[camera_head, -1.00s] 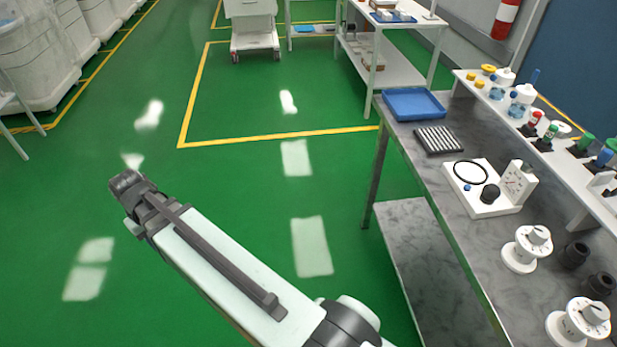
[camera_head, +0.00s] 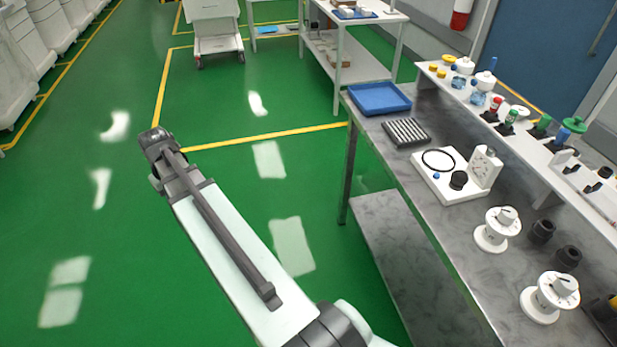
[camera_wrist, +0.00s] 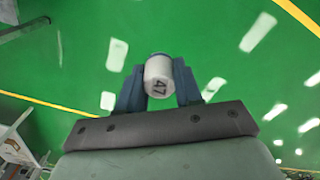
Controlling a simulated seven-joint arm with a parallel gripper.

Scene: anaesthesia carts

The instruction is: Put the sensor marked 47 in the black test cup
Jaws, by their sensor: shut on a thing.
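The white cylindrical sensor marked 47 (camera_wrist: 159,78) is held between the two blue-grey fingers of my gripper (camera_wrist: 158,88) in the wrist view. A black cup (camera_head: 459,180) stands on a white base with a gauge, on the grey bench. My arm is well apart from it.
The metal bench (camera_head: 400,163) holds a blue tray (camera_head: 379,98), a dark rack of light strips (camera_head: 406,132), white dial units (camera_head: 497,230) and two black cylinders (camera_head: 541,231). A raised white shelf (camera_head: 470,100) with bottles runs along its back. Floor left of the bench is clear.

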